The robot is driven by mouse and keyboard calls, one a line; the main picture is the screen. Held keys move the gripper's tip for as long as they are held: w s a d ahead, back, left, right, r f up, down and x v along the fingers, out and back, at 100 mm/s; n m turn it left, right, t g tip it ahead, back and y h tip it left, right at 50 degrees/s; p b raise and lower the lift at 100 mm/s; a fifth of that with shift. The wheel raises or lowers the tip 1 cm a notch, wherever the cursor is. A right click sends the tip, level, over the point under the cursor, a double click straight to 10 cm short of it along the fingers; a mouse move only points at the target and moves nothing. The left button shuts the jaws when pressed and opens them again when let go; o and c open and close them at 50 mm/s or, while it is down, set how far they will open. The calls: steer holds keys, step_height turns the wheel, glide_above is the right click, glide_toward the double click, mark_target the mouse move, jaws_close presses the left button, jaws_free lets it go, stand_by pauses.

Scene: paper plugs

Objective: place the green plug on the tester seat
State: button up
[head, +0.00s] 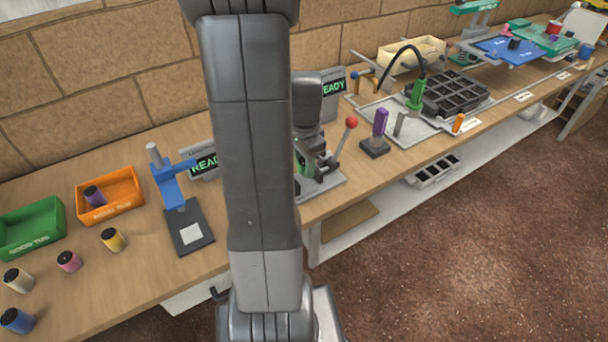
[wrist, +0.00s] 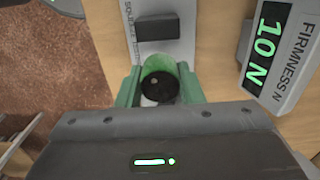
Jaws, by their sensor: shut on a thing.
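The green plug (wrist: 158,63) with a dark round end shows in the wrist view. My gripper (wrist: 160,82) is shut on it, with a green finger on each side. The plug is at the near end of the tester's light plate (wrist: 176,51), marked "SQUEEZE", with a dark block (wrist: 157,26) just beyond. I cannot tell whether the plug touches the plate or a seat; its underside is hidden. The firmness display (wrist: 276,52) beside it reads 10 N. In the head view my arm hides most of the gripper and this spot.
A lever with a red knob (head: 351,122) and a purple-handled stand (head: 380,124) are right of my arm. To the left are a blue press (head: 170,184), an orange bin (head: 110,206), a green bin (head: 35,242) and several loose plugs. The table's front edge is close.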

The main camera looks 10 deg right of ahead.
mark_target(305, 185)
steer(key=shift+f, duration=2.45)
steer(key=shift+f, duration=0.1)
steer(key=shift+f+b, duration=0.15)
steer(key=shift+b, duration=0.15)
steer(key=o, duration=1)
step_height(305, 185, up, 12)
steer(key=shift+r+p, duration=0.25)
steer(key=shift+p, duration=0.35)
